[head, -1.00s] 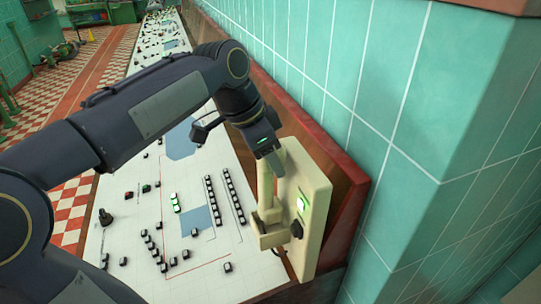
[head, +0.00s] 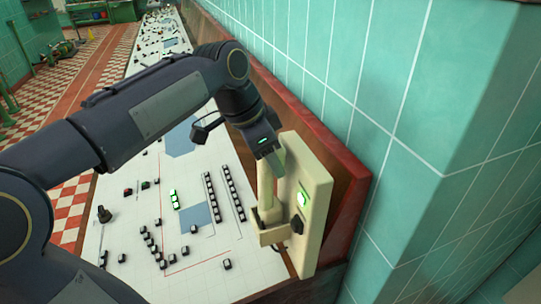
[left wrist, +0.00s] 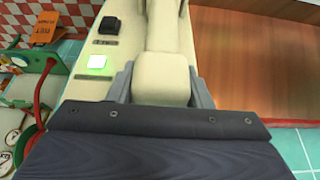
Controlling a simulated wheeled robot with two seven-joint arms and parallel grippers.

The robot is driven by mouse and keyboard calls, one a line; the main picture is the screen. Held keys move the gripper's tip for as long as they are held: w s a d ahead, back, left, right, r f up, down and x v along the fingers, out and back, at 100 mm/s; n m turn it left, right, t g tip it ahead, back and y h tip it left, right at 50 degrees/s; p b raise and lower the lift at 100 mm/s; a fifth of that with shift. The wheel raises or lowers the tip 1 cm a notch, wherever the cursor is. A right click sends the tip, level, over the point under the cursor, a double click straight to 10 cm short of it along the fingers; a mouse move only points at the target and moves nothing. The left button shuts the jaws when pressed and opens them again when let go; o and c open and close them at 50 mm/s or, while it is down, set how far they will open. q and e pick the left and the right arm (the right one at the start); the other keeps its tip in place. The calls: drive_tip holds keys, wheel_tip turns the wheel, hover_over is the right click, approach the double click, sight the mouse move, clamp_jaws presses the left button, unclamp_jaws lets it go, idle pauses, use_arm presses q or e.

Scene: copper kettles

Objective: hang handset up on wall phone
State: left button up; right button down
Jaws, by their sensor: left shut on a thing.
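The cream wall phone (head: 312,185) is mounted upright at the right edge of the control desk, with a lit green button (head: 303,198) and a black knob (head: 297,224). The cream handset (head: 266,188) stands nearly upright beside its face, its lower end at the bracket-like cradle (head: 272,235). I cannot tell whether it rests fully in the cradle. My left gripper (head: 270,158) is shut on the upper part of the handset. In the left wrist view the handset (left wrist: 162,75) lies between both fingers, alongside the phone body (left wrist: 88,85). My right gripper is not in view.
The white desk panel (head: 190,245) with several black buttons spreads left of the phone. A red-brown ledge (head: 335,160) and a teal tiled wall (head: 400,100) stand close behind it. A checkered floor (head: 70,205) lies beyond the desk.

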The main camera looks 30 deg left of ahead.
use_arm(q)
drive_tip(key=shift+f+b, duration=1.35)
drive_tip(key=shift+f, duration=0.35)
idle(0.5)
drive_tip(key=o, duration=1.5)
drive_tip(key=shift+o, duration=0.4)
drive_tip(key=p+v, duration=0.5)
drive_tip(key=v, duration=0.3)
drive_tip(key=shift+p, duration=0.4)
